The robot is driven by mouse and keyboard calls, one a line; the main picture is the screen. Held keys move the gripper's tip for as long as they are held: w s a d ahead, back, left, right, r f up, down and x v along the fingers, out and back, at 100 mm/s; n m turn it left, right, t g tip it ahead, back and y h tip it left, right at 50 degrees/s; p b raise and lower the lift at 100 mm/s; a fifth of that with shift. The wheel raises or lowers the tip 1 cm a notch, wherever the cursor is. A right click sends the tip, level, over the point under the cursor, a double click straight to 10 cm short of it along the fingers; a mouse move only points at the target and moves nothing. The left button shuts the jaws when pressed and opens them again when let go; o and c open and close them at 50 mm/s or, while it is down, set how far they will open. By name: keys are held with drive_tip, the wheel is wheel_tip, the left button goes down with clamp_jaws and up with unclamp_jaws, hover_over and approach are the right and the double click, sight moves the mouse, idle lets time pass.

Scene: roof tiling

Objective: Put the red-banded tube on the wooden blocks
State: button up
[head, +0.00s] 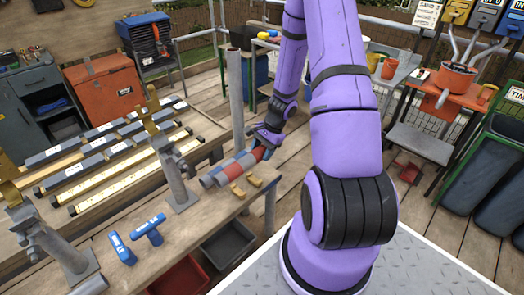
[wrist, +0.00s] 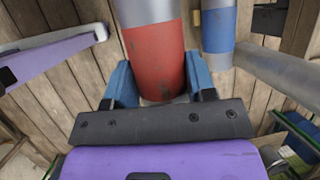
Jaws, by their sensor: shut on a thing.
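The red-banded tube (wrist: 154,60) is grey with a wide red band, and in the wrist view the band lies between my fingers. My gripper (wrist: 160,88) is shut on the red part, with one blue finger on each side. In the head view my gripper (head: 263,138) is at the far end of the tube (head: 234,170), over the right end of the wooden bench. Two small wooden blocks (head: 238,190) (head: 254,180) lie on the bench just to the near right of the tube. I cannot tell whether the tube touches the bench.
A blue-banded tube (wrist: 218,32) is close to the right in the wrist view. An upright grey pipe (head: 235,95) stands just behind. Metal stands (head: 174,172) and blue-handled tools (head: 148,229) occupy the bench further left.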

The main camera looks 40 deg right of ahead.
drive_tip(key=shift+f, duration=4.2)
drive_tip(key=shift+f, duration=0.1)
drive_tip(key=o, duration=1.2)
drive_tip(key=shift+o, duration=0.2)
drive_tip(key=v, duration=1)
drive_tip(key=shift+d+r, duration=0.15)
drive_tip(key=shift+r, duration=0.2)
